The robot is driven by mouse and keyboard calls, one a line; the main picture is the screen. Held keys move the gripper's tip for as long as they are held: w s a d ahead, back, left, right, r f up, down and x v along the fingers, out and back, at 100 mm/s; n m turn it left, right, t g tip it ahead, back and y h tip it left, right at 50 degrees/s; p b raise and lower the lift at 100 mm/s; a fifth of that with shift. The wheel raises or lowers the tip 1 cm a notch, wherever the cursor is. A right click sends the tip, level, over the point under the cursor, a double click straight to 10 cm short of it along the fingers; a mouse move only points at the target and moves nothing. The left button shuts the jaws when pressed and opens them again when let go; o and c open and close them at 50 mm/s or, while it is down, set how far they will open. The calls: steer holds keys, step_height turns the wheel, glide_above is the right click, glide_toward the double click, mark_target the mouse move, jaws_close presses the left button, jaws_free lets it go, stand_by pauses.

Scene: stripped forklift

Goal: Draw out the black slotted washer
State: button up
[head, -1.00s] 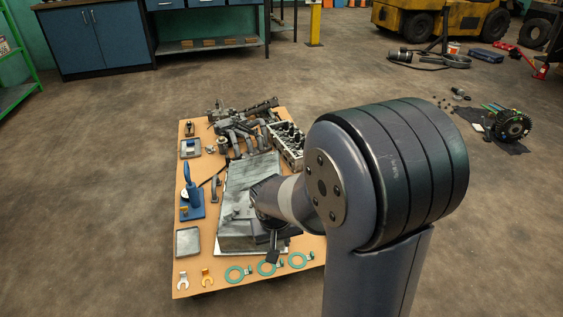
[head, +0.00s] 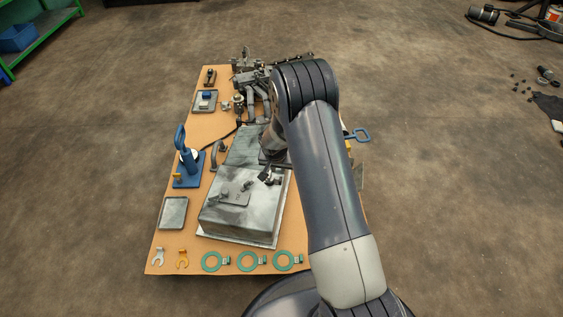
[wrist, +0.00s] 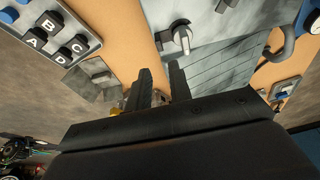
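I cannot make out a black slotted washer in any view. My arm hides the right part of the board in the head view. A silver slotted washer (head: 158,256) and a yellow slotted washer (head: 183,258) lie at the board's front left corner. My gripper (head: 268,178) is above the grey metal cover (head: 240,212), near its right side. In the wrist view my gripper (wrist: 160,72) shows two black fingers apart with nothing between them. Beyond them is a grey plate with a round metal fitting (wrist: 181,36).
Three green rings (head: 252,261) lie along the front edge of the tan board (head: 160,235). A blue hand press (head: 187,165) and an empty grey tray (head: 173,212) are at left. A tray of lettered black pieces (wrist: 58,35) shows in the wrist view.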

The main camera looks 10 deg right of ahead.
mark_target(280, 179)
steer(key=b+x, duration=0.3)
steer(key=x, duration=0.6)
steer(key=shift+f, duration=0.35)
steer(key=shift+c, duration=0.3)
jaws_close()
